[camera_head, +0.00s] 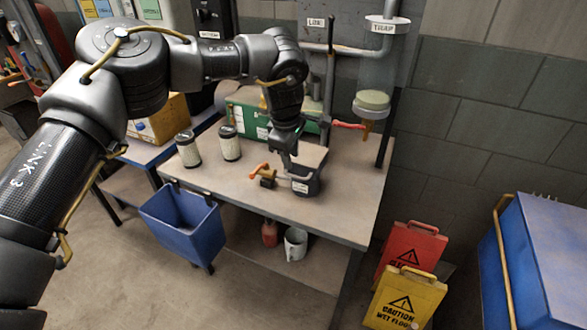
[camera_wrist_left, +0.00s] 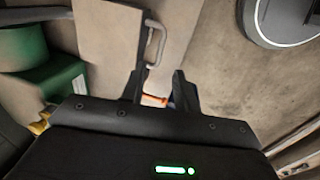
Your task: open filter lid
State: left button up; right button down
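My left gripper (camera_head: 285,168) points down beside the housing's left side. In the left wrist view its two fingers (camera_wrist_left: 158,80) are apart, with the handle just beyond the tips; no contact shows. An orange-handled lever (camera_head: 260,170) is left of the housing. My right gripper is out of view.
Two filter cartridges (camera_head: 230,143) (camera_head: 188,149) stand on the table (camera_head: 225,181) to the left. A green box (camera_head: 252,122) is behind. A blue bin (camera_head: 190,228) hangs at the table's front left. Caution signs (camera_head: 405,295) stand on the floor at right.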

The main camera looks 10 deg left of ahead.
aim_at(293, 176)
pick_arm(q)
jog(key=shift+w+d+f+p, duration=0.1)
jog(key=shift+w+f+p, duration=0.1)
jog(key=shift+f, duration=0.85)
jog(key=shift+w+d+f+p, duration=0.1)
jog(key=shift+w+f+p, duration=0.05)
jog(key=shift+f, duration=0.85)
jog(key=shift+w+f+p, duration=0.15)
jog(key=shift+w+f, duration=0.05)
jog(key=shift+f, duration=0.85)
grip_shut()
